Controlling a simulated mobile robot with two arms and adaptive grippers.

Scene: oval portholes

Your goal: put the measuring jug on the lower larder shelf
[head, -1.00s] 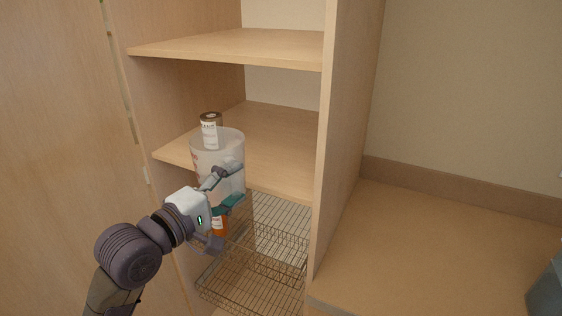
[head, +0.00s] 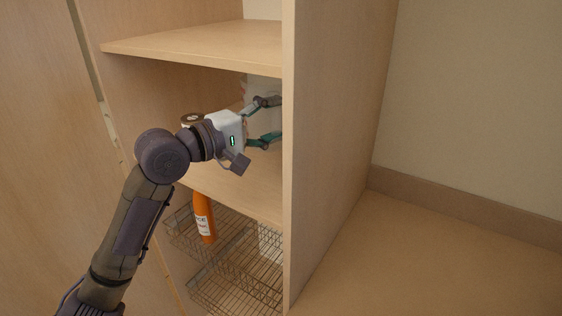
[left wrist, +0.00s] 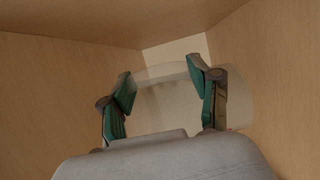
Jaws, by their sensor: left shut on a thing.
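The measuring jug (head: 262,92) is translucent and pale. It is inside the larder, between the upper shelf (head: 200,45) and the lower shelf (head: 255,192), and the upright side panel hides its right part. My left gripper (head: 277,118) is shut on the jug. In the left wrist view the two green-padded fingers (left wrist: 160,98) lie either side of the see-through jug (left wrist: 165,78). The jug's base is hidden, so I cannot tell whether it touches the lower shelf. My right gripper is not in view.
A dark-lidded jar (head: 190,119) shows behind my left arm, mostly hidden. The side panel (head: 325,130) stands just right of my gripper. Wire baskets (head: 235,265) hang below, with an orange bottle (head: 204,218). The counter (head: 430,265) at right is clear.

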